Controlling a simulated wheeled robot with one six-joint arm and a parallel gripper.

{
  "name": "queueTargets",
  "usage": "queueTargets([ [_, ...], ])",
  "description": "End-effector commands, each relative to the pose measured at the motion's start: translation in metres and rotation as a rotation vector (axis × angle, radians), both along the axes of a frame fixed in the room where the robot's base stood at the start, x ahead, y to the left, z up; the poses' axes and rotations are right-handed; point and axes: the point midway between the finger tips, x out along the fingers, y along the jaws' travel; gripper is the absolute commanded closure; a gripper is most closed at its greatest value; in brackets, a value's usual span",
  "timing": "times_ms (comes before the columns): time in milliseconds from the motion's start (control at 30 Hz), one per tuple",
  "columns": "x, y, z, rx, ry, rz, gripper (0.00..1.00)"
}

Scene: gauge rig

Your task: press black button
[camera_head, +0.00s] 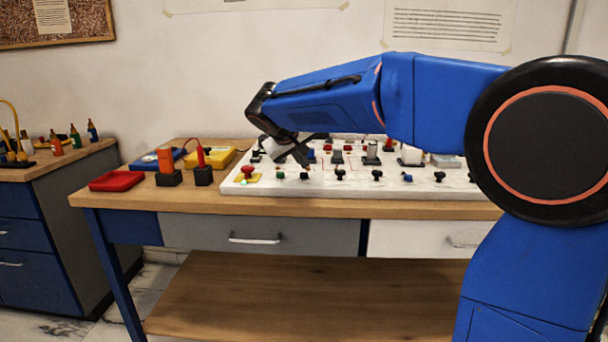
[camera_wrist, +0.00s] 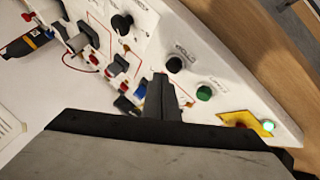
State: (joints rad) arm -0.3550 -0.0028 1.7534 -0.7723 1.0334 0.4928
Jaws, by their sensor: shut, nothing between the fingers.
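The black button (camera_wrist: 174,64) sits on the white panel in the wrist view, beside the green button (camera_wrist: 204,93). It also shows small in the head view (camera_head: 304,175), at the panel's front edge just right of the green button (camera_head: 280,174). My gripper (camera_wrist: 161,82) is shut and empty, its dark fingertips over the panel close to the black button. In the head view my gripper (camera_head: 303,158) hangs just behind the front row of buttons. I cannot tell whether the fingertips touch anything. The button is uncovered in the wrist view.
A red mushroom button on a yellow plate (camera_head: 248,177) is at the panel's left end. A black knob (camera_wrist: 122,22) and several switches, including a blue one (camera_wrist: 140,90), stand near the fingers. A red tray (camera_head: 116,181) and multimeters lie left of the white panel (camera_head: 265,188).

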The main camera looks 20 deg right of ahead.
Motion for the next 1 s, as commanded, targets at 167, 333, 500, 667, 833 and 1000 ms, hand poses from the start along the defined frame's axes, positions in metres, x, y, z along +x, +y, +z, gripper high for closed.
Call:
queueTargets([
  [167,0.0,0.0,0.002,0.0,0.0,0.0,1.0],
  [333,0.0,0.0,0.002,0.0,0.0,0.0,1.0],
  [500,0.0,0.0,0.007,0.0,-0.001,-0.001,1.0],
  [667,0.0,0.0,0.019,0.0,-0.002,-0.001,1.0],
  [833,0.0,0.0,0.033,0.0,-0.002,-0.001,1.0],
  [1000,0.0,0.0,0.046,0.001,-0.002,-0.001,1.0],
])
